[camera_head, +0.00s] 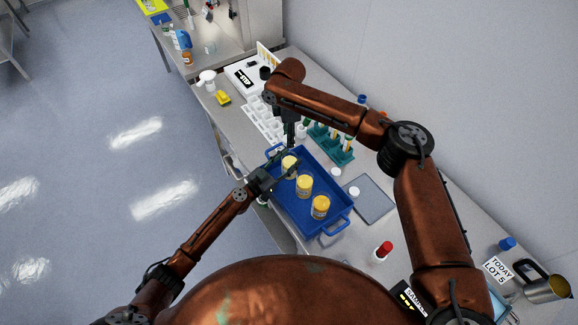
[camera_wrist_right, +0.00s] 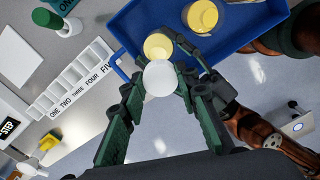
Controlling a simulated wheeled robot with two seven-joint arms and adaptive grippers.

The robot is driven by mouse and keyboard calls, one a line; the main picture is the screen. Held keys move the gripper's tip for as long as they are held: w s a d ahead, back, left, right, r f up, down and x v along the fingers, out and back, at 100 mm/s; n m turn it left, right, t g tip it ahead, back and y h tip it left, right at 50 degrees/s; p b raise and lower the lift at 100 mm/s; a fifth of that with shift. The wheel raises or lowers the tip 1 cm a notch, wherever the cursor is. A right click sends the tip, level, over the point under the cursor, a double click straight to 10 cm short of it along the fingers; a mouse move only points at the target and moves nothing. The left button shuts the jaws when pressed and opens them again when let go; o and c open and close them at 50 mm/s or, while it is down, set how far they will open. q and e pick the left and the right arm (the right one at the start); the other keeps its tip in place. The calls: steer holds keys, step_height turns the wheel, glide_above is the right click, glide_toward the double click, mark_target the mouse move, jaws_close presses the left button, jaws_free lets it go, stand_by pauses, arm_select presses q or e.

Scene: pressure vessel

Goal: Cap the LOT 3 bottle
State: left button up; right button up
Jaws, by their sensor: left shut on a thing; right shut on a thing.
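A blue tray (camera_head: 290,212) holds three bottles with yellow tops or contents: a far one (camera_head: 289,163), a middle one (camera_head: 304,186) and a near one (camera_head: 320,207). Their lot labels are not readable. My left gripper (camera_head: 283,172) is shut on the far bottle, which shows in the right wrist view (camera_wrist_right: 157,45). My right gripper (camera_head: 291,145) is above that bottle, shut on a white round cap (camera_wrist_right: 160,78). From the wrist view I cannot tell whether the cap touches the bottle.
A green rack (camera_head: 338,150) with tubes and a white numbered strip (camera_wrist_right: 75,80) stand beyond the tray. A red-capped bottle (camera_head: 383,250) and a sign (camera_head: 497,269), apparently reading TODAY LOT 5, are nearer.

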steer(key=shift+s+f, duration=0.15)
steer(key=shift+s, duration=0.1)
glide_above(290, 153)
steer(key=f, duration=0.4)
steer(key=shift+w+d+f, duration=0.2)
steer(key=shift+w+f, duration=0.15)
steer(key=shift+f, duration=0.05)
steer(key=shift+s+r, duration=0.1)
steer(key=shift+s, duration=0.2)
steer(key=shift+w, duration=0.15)
steer(key=shift+f, duration=0.2)
steer(key=shift+f, duration=0.8)
steer(key=shift+a+f, duration=0.1)
steer(key=shift+f, duration=0.5)
